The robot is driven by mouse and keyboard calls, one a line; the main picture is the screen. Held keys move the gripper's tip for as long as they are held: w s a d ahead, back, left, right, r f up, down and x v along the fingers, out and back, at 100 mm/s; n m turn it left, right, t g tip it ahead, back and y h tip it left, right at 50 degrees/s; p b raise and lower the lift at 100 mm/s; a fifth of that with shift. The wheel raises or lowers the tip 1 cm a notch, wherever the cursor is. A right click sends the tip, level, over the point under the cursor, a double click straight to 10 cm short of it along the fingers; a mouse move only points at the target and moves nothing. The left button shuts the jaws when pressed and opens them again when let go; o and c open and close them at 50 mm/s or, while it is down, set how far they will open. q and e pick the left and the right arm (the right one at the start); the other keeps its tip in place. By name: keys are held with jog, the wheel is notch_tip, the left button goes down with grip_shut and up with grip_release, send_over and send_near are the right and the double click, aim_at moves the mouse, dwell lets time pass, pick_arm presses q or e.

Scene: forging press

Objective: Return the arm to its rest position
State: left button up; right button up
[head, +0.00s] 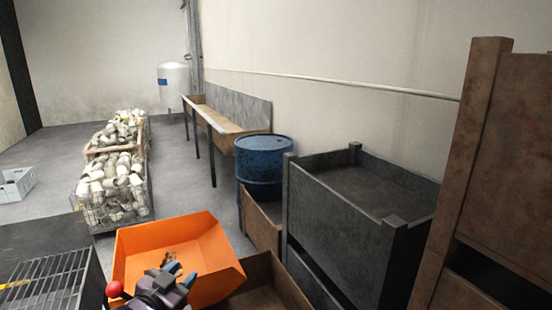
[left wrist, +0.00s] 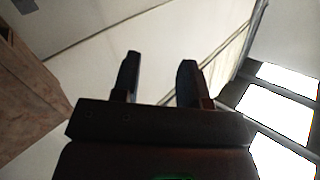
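My left gripper (head: 180,275) shows at the bottom of the head view, in front of the orange bin. Its two fingers have blue-grey tips that stand apart. In the left wrist view the same gripper (left wrist: 160,80) has its fingers spread, with only wall and ceiling behind them and nothing between them. My right gripper is in neither view.
A black metal bin (head: 345,240) and a rusty bin (head: 500,150) stand at the right. A dark grate (head: 50,282) is at lower left. A blue drum (head: 262,165) stands behind.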

pick_arm(q)
jog(key=s+a+f+n+g+y, duration=0.2)
jog(key=s+a+f+n, duration=0.1)
jog(key=s+f, duration=0.8)
jog(key=s+a+f+n+g+y, duration=0.2)
jog(key=s+a+f+n+y, duration=0.1)
jog(key=s+f, duration=0.9)
jog(key=s+b, duration=0.1)
jog(key=s, duration=0.2)
jog(key=shift+a+f, duration=0.2)
jog(key=shift+f, duration=0.1)
jog(key=shift+s, duration=0.1)
